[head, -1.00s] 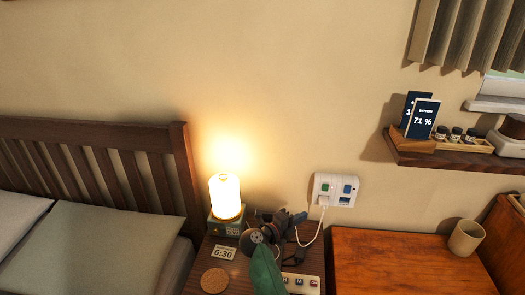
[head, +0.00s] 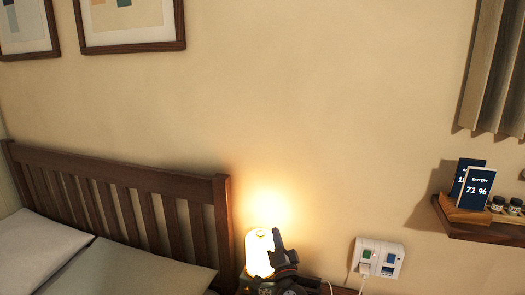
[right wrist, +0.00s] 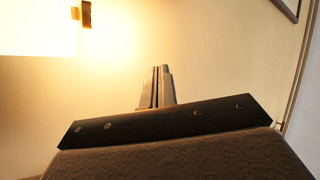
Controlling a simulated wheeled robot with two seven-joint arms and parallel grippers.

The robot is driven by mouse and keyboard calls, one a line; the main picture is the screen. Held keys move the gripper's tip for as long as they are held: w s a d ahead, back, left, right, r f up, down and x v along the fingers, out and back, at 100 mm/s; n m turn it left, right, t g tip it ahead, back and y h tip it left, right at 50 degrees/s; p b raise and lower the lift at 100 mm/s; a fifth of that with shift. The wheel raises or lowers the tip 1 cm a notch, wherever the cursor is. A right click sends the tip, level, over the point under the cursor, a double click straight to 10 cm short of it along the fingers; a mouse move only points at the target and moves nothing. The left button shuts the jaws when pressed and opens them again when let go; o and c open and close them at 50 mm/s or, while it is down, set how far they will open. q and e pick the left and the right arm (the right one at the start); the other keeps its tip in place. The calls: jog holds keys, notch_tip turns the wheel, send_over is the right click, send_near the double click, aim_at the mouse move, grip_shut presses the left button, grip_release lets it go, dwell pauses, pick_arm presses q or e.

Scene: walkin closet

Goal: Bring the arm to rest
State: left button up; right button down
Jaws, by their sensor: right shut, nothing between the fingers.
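My right gripper (head: 277,238) shows at the bottom of the head view, in front of the lit lamp (head: 258,254), with its fingers pointing up. It hides part of the lamp's right side. In the right wrist view its two fingers (right wrist: 158,76) are together, with only wall behind them and nothing held. The lamp's glowing shade (right wrist: 38,25) fills the upper left of that view, apart from the fingers. My left gripper is not in view.
A wooden headboard (head: 115,180) and pillows (head: 140,268) are at the left. A wall socket (head: 378,258) with a plugged white cable is to the right. A shelf (head: 480,232) holds a battery display (head: 477,190) and small jars. The wall above the gripper is clear.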

jog(key=s+a+f+n+g+y, duration=0.55)
jog(key=s+f+n+g, duration=0.3)
jog(key=n+g, duration=0.3)
jog(key=s+d+f+g+h, duration=0.35)
jog(key=s+d+f, duration=0.35)
jog(key=s, duration=0.4)
jog(key=s+d+f+g+h, duration=0.3)
jog(key=s+d+f+h, duration=0.3)
jog(key=s, duration=0.6)
jog(key=s+d+f+g, duration=0.1)
jog(key=s+f, duration=0.3)
jog(key=s, duration=0.4)
jog(key=s+d+f+g, duration=0.2)
jog(key=s+f, duration=0.3)
jog(key=s, duration=0.3)
jog(key=shift+s+d+y, duration=0.35)
jog(key=shift+d+y, duration=0.05)
jog(key=shift+d, duration=0.05)
